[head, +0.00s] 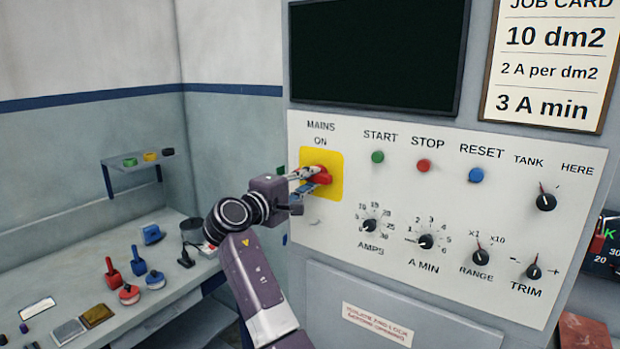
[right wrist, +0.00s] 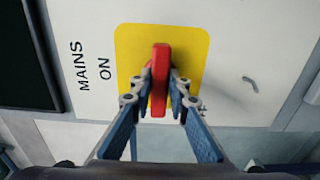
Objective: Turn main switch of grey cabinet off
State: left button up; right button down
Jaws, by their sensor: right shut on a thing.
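The grey cabinet (head: 450,286) stands on the right in the head view, with a white control panel on its front. Its main switch (head: 322,173) is a red handle on a yellow plate, below the words MAINS and ON. My right gripper (head: 308,179) reaches it from the left and hides part of it. In the right wrist view the red handle (right wrist: 160,78) sits between the two fingers of my right gripper (right wrist: 161,92), which is shut on it. My left gripper is not in view.
The panel carries green, red and blue buttons and several black knobs (head: 426,241). A dark screen (head: 378,52) and a job card (head: 550,68) are above. A bench (head: 95,318) with tools and a small wall shelf (head: 140,160) are at the left.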

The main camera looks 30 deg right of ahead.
jog(key=c, duration=1.8)
grip_release()
jog(key=shift+w+a, duration=0.1)
jog(key=shift+c, duration=0.2)
jog(key=v, duration=1.2)
jog(key=shift+f, duration=0.1)
